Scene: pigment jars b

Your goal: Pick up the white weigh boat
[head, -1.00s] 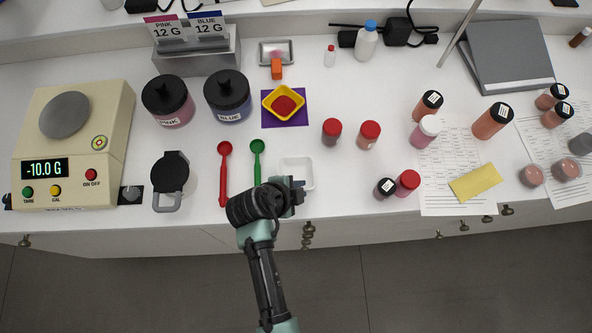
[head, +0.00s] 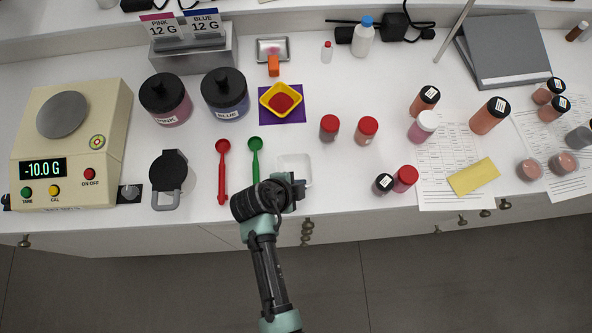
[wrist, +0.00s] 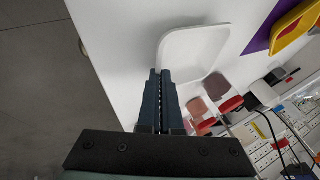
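The white weigh boat (head: 294,166) lies near the front edge of the white bench, right of the green scoop. In the wrist view the boat (wrist: 194,52) is just beyond my fingertips, with its near corner hidden by them. My gripper (head: 297,188) is at the boat's near side. In the wrist view my gripper's fingers (wrist: 159,76) are almost together, with only a thin gap, and appear shut on the boat's rim. The contact itself is hard to see. The boat looks empty and appears to rest on the bench.
The green scoop (head: 255,160) and red scoop (head: 222,172) lie left of the boat. A yellow boat of red powder (head: 281,99) sits on a purple card behind. Red-capped jars (head: 367,130) stand to the right, and a scale (head: 70,150) at far left.

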